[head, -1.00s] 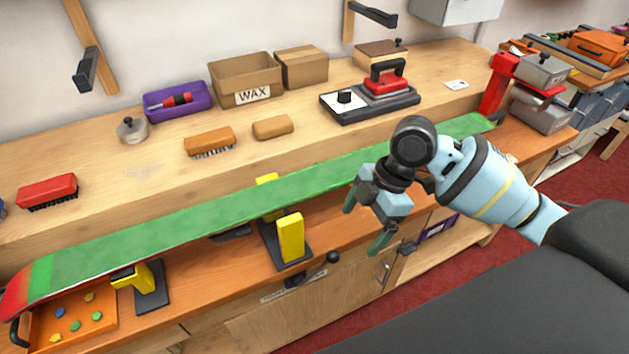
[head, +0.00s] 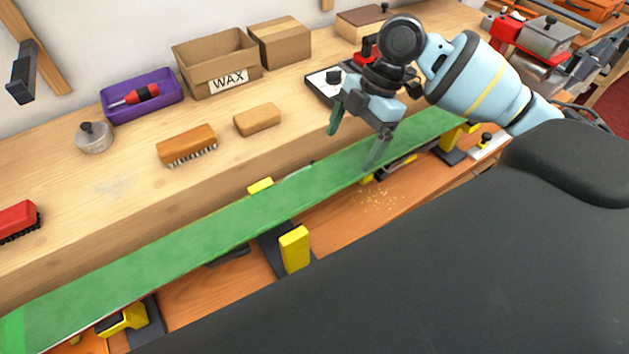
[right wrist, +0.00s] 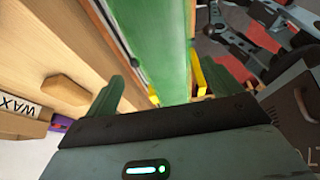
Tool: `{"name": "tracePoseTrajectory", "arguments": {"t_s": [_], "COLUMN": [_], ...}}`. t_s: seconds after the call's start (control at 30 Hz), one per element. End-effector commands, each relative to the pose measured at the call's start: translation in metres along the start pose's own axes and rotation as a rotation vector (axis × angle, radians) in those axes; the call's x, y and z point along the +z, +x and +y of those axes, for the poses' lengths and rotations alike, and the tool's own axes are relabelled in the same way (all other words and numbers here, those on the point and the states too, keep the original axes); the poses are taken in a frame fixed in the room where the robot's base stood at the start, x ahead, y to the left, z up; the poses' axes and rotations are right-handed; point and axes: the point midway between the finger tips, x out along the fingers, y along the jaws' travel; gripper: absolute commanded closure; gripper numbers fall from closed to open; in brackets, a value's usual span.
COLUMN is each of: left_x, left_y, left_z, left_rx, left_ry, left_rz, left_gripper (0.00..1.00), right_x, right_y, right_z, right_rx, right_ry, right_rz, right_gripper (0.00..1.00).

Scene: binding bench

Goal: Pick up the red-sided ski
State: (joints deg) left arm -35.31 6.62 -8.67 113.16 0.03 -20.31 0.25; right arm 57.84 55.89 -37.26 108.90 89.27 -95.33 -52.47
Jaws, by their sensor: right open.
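The ski (head: 225,226) lies green face up along the bench on yellow-topped supports. A thin strip of red shows on its near edge at the lower left. My right gripper (head: 357,140) is open and empty over the ski's right half, its two fingers apart. One finger is toward the back edge and the other toward the front edge. In the right wrist view the green ski (right wrist: 168,45) runs up between the open fingers (right wrist: 160,85). I cannot tell whether a finger touches it. The ski's left tip is out of view. My left gripper is not identifiable in either view.
Yellow supports (head: 295,249) stand under and beside the ski. On the raised shelf behind lie an orange brush (head: 187,144), a block (head: 257,120), a lidded tin (head: 94,137), a purple tray (head: 141,97) and the WAX box (head: 215,64). Shavings lie in front of the ski.

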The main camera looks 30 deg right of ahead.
Motion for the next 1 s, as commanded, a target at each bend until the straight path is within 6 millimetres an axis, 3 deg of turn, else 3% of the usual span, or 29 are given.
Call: {"name": "tracePoseTrajectory", "arguments": {"t_s": [0.2,0.43,0.8,1.0], "left_x": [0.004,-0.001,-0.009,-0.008], "left_y": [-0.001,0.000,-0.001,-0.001], "left_z": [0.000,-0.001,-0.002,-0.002], "left_rx": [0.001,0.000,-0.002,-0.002], "left_ry": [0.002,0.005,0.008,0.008], "left_rz": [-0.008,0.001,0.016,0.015], "left_gripper": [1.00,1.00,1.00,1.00], "right_x": [0.000,0.000,0.000,0.001], "right_y": [0.022,0.029,0.073,0.076], "right_z": [-0.001,-0.002,-0.006,-0.005], "right_rx": [-0.003,-0.002,-0.001,0.001], "right_ry": [0.000,-0.001,0.000,-0.001], "right_rz": [0.001,0.000,0.000,0.000], "right_gripper": [0.10,0.10,0.10,0.10]}}
